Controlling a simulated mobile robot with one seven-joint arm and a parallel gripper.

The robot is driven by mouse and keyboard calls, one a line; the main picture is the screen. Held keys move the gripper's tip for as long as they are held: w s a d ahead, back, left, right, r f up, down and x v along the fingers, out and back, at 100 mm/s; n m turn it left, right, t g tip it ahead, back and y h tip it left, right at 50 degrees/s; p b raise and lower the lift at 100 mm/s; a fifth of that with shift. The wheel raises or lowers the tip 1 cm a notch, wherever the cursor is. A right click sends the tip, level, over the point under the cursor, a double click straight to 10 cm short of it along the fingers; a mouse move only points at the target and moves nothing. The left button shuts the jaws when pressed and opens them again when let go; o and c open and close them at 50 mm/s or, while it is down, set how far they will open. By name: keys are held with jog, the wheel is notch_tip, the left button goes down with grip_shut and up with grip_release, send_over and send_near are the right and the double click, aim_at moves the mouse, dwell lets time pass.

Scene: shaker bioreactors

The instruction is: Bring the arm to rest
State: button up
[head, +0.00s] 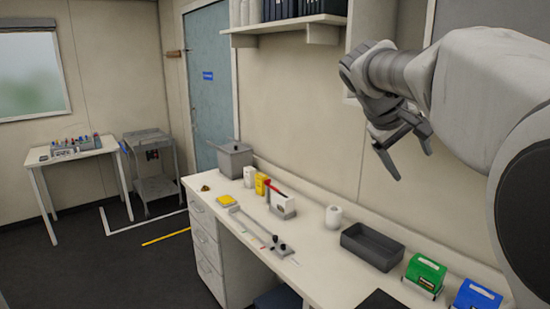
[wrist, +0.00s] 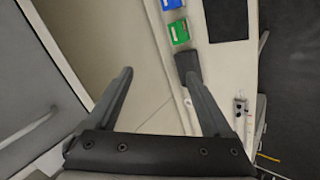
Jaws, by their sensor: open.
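My gripper (head: 406,150) hangs in the air at the upper right of the head view, high above the bench. Its two fingers are spread apart with nothing between them. In the wrist view the open fingers of my gripper (wrist: 165,100) frame bare wall and part of the bench. My arm reaches in from the right edge of the head view, bent, with the fingers pointing down. The gripper touches nothing that I can see.
The long white bench (head: 325,257) runs below, holding a dark grey tray (head: 372,247), a green box (head: 425,274), a blue box (head: 476,298) and a grey bin (head: 235,160). A shelf (head: 285,30) with dark binders is on the wall. The floor at left has free room.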

jog(key=s+a+f+m+y, duration=0.1)
jog(key=s+a+f+y, duration=0.1)
jog(key=s+a+f, duration=0.2)
jog(key=s+a+f+t+y+b, duration=0.1)
jog(key=s+a+f+y, duration=0.1)
jog(key=s+a+f, duration=0.2)
jog(key=s+a+f+m+y, duration=0.1)
jog(key=s+a+f+y, duration=0.2)
jog(key=s+f, duration=0.6)
jog(key=s+a, duration=0.1)
jog(key=s, duration=0.6)
jog(key=shift+s+a+f+m, duration=0.15)
jog(key=shift+s+f+m, duration=0.15)
jog(key=shift+f, duration=0.05)
